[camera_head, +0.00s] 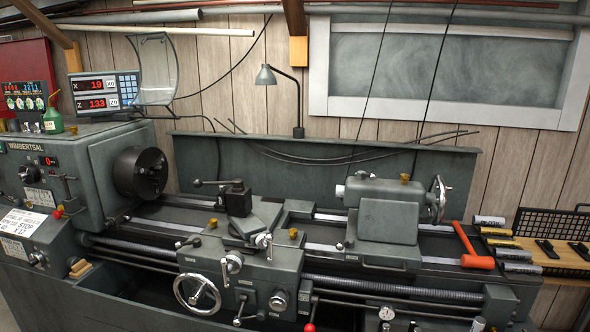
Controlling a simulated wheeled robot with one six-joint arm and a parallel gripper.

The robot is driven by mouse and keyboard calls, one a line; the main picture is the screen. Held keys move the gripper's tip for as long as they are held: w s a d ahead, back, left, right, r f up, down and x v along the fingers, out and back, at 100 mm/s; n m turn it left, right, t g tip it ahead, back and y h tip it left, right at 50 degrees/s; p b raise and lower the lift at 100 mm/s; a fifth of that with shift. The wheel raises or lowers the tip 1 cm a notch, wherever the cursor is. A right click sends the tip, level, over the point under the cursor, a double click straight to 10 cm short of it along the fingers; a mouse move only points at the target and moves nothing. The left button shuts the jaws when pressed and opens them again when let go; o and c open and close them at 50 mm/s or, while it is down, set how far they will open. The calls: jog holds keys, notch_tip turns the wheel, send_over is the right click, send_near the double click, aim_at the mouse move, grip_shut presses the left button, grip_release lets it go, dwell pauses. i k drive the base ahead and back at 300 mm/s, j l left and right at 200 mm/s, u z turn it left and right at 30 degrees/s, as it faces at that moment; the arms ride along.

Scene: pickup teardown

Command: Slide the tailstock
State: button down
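The tailstock (388,222) is a dark grey block on the right half of the lathe bed. Its round quill points left, and a handwheel (438,198) is on its right end. My gripper is not in view.
The carriage and tool post (236,199) stand left of the tailstock, near the chuck (140,173). An orange hammer (473,250) lies just right of the tailstock. Several cylinders and a wooden tray (560,262) are at far right. A lamp (265,76) stands behind.

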aim_at(382, 222)
jog(key=i+j, duration=0.8)
